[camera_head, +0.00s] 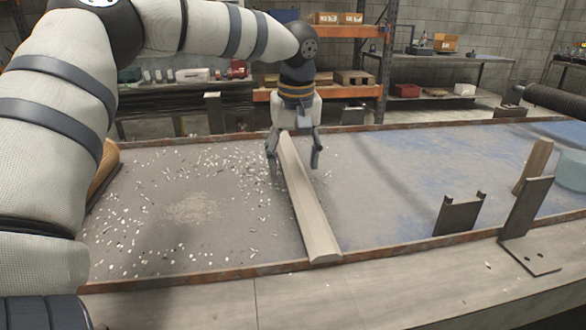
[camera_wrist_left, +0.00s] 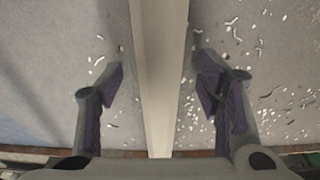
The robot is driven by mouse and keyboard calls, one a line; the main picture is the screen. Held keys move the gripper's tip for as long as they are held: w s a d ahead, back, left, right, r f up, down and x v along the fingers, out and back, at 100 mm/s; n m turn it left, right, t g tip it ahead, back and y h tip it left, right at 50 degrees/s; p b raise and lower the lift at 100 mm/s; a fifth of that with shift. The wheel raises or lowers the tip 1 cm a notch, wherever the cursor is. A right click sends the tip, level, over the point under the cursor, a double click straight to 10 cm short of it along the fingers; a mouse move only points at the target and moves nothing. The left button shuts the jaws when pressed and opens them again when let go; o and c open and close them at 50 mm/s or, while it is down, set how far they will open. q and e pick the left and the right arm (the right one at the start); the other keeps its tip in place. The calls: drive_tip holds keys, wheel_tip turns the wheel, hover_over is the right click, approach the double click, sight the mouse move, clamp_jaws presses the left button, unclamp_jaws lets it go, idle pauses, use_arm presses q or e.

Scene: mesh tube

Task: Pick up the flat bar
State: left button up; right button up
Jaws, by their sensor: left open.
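The flat bar (camera_head: 306,205) is a long, pale grey-beige piece lying across the worktable, its near end at the table's front rim. My left gripper (camera_head: 293,150) is over the far part of the bar, pointing down, with one finger on each side of it. In the left wrist view the bar (camera_wrist_left: 158,70) runs between the two open fingers (camera_wrist_left: 158,85), with a gap on both sides. The fingers do not touch it. My right gripper is not in view.
The worktable (camera_head: 190,215) has a raised rusty rim and scattered pale shavings, mostly left of the bar. Dark metal brackets (camera_head: 459,214) and (camera_head: 527,212) stand at the right, with a wooden block (camera_head: 534,163) behind. The surface just right of the bar is clear.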

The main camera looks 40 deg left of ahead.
use_arm(q)
drive_tip(key=shift+r, duration=0.1)
clamp_jaws()
